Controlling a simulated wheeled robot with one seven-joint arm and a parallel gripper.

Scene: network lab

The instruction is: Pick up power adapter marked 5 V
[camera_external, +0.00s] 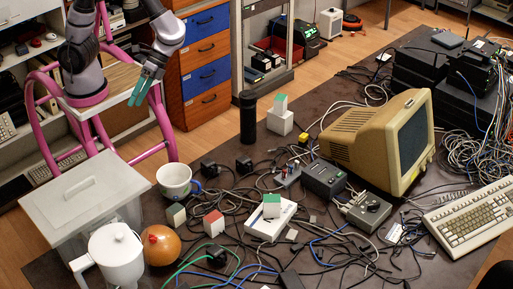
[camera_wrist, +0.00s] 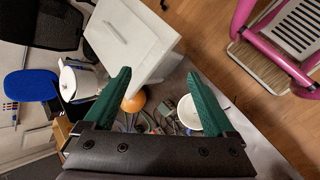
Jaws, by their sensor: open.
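Several small black adapter-like blocks lie among cables on the dark table: one (camera_external: 208,167) right of the mug, another (camera_external: 243,164) beside it, and a third (camera_external: 216,255) near the front. No 5 V marking is legible, so I cannot tell which one carries it. My gripper (camera_external: 139,95) has green fingers, is open and empty, and hangs at the upper left, away from the table's clutter. In the wrist view, the open fingers of my gripper (camera_wrist: 158,76) spread wide with nothing held; the adapters are not clear there.
A lidded bin (camera_external: 88,205), white pitcher (camera_external: 113,255), orange ball (camera_external: 160,245) and mug (camera_external: 174,180) crowd the table's left end. Small coloured-top boxes, including a red-topped one (camera_external: 213,224), lie among tangled cables. A beige monitor (camera_external: 345,142) and keyboard (camera_external: 470,215) stand right.

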